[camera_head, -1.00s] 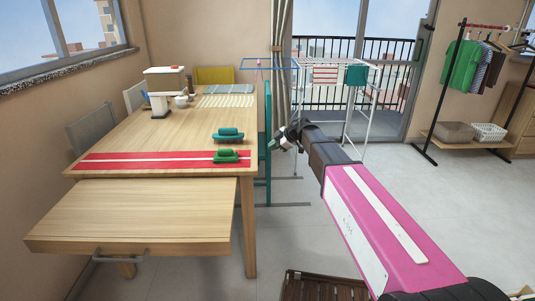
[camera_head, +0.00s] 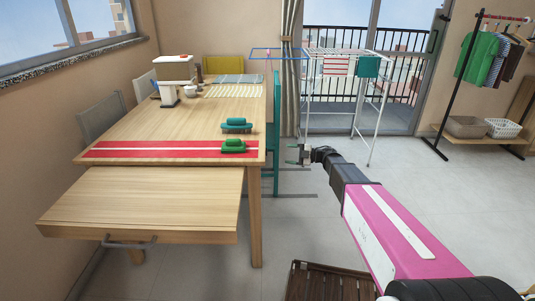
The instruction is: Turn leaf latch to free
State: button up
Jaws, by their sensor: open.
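I cannot make out a leaf latch for certain in the head view. The wooden table (camera_head: 185,120) has a lower wooden leaf or drawer-like panel (camera_head: 140,205) at its near end, with a grey bar handle (camera_head: 128,243) on its front edge. The drying rack (camera_head: 330,52) has a blue-framed wing (camera_head: 275,54) out to its left. My gripper (camera_head: 296,153) is open, small in the picture, to the right of the table and beside the teal chair, above the floor. It holds nothing that I can see.
A teal chair (camera_head: 276,120) stands at the table's right side. A green iron-like object (camera_head: 233,146) and a teal one (camera_head: 236,124) are on the table by a red runner (camera_head: 150,149). A slatted brown crate (camera_head: 325,283) is on the floor.

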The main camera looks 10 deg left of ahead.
jog(key=s+a, duration=0.1)
jog(key=a, duration=0.9)
jog(key=shift+a, duration=0.35)
jog(key=c, duration=0.9)
